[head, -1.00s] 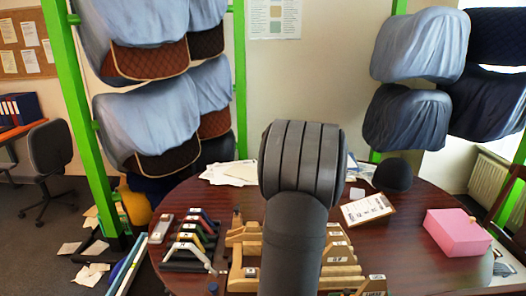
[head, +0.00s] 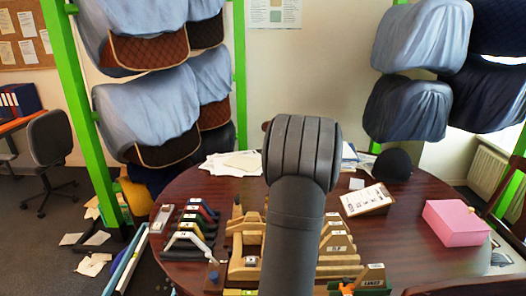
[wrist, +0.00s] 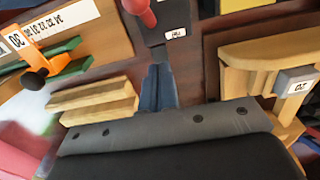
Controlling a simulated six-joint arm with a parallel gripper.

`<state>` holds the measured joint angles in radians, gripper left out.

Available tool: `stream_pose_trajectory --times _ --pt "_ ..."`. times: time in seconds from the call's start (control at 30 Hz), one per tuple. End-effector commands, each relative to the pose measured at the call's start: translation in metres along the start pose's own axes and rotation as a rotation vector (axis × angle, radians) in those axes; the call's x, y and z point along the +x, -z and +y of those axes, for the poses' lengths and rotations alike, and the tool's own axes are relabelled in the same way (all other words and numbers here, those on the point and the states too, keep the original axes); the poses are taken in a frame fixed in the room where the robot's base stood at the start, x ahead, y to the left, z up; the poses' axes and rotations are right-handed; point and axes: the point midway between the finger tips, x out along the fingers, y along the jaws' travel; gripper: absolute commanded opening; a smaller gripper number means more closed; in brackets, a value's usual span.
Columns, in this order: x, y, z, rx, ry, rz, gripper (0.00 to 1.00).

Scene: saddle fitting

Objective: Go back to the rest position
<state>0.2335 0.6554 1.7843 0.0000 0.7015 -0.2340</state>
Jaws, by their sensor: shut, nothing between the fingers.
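My gripper (wrist: 160,72) shows in the wrist view as two slim grey-blue fingers side by side, shut with nothing between them. The fingers are above the table, close to a dark piece with a red knob (wrist: 143,12) and a white label. In the head view my own arm stands up in the middle and hides the gripper. Wooden pieces (wrist: 95,102) lie to the left of the fingers in the wrist view. A larger wooden piece with a grey numbered tag (wrist: 295,82) is to their right.
Green racks (head: 66,110) with covered saddles stand behind. The table's right front is fairly clear.

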Motion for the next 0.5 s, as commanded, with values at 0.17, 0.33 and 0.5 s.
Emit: stream_pose_trajectory --times 0.17,0.33,0.5 --pt "-0.006 0.010 0.000 0.000 0.000 0.001 0.00" --pt "-0.010 0.010 0.000 0.000 0.000 0.000 0.00" --pt "-0.010 0.010 0.000 0.000 0.000 -0.001 0.00"
